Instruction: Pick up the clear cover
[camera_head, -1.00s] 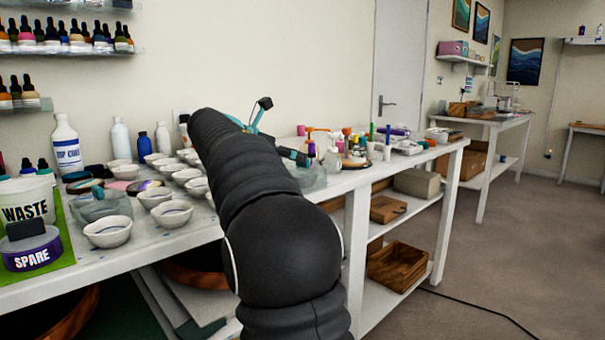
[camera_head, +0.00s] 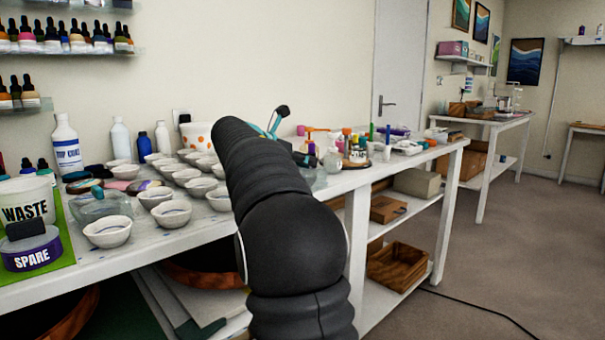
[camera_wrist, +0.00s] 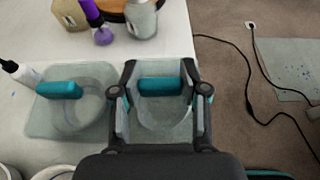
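A clear cover (camera_wrist: 163,118) with a teal handle lies below my gripper (camera_wrist: 160,66), close to the table's edge in the wrist view. The fingers are spread wide, one on each side of the teal handle, with small gaps showing. I cannot tell how far they reach down around it. A second clear piece (camera_wrist: 84,116) with a teal handle lies on the table to the left. In the head view, clear material (camera_head: 319,181) shows just right of my arm, which hides most of the gripper.
A purple-topped bottle (camera_wrist: 102,34) and a glass jar (camera_wrist: 141,18) stand beyond the covers. White bowls (camera_head: 108,231) crowd the table at left, near a waste tub (camera_head: 28,204). Floor lies right of the table edge, with a dark cable (camera_wrist: 246,80).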

